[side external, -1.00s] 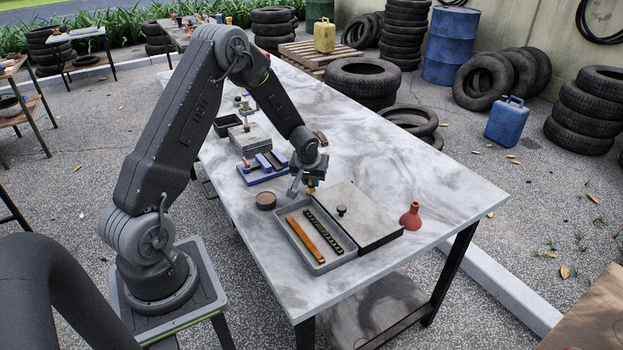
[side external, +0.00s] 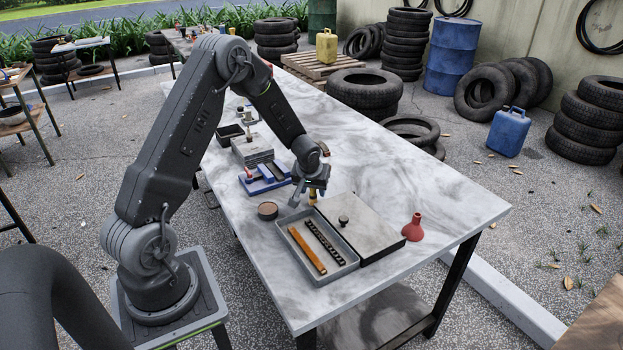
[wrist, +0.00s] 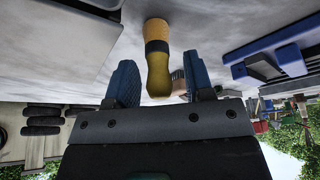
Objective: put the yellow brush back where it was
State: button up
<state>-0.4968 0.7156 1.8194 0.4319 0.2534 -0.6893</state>
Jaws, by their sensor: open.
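The yellow brush (wrist: 157,60) stands upright on the table in the wrist view, with a yellow-orange part toward the table, a dark band and a duller yellow end toward me. In the side external view the brush (side external: 312,198) shows small below my gripper (side external: 310,176), just behind the tray. In the wrist view my gripper (wrist: 160,78) is open, one blue finger on each side of the brush. Gaps show between the fingers and the brush.
A grey tray (side external: 342,271) holds an orange bar (side external: 308,251) and a dark toothed strip (side external: 324,243). Beside it are a grey plate with a knob (side external: 372,230), a round brown-topped tin (side external: 267,210), a red funnel (side external: 412,228) and a blue vise-like tool (side external: 264,181).

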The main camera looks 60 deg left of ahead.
jog(key=s+d+r+m+t, duration=0.1)
jog(key=s+d+r, duration=0.3)
jog(key=r, duration=0.6)
jog(key=s+d+r+m, duration=0.1)
jog(key=s+d+r, duration=0.1)
jog(key=d+r, duration=0.6)
jog(key=s+d+r+m+h, duration=0.1)
jog(key=s+d+r+m, duration=0.2)
jog(key=s+d, duration=0.3)
jog(key=s+d+r+m+t+h, duration=0.1)
jog(key=s+d+r+m+h, duration=0.1)
jog(key=s+d+r+m, duration=0.2)
jog(key=s+d+r, duration=0.1)
jog(key=s+d, duration=0.2)
jog(key=s, duration=0.4)
jog(key=shift+s+d+r, duration=0.2)
jog(key=shift+d+r, duration=0.1)
jog(key=shift+r, duration=0.05)
jog(key=shift+c, duration=0.5)
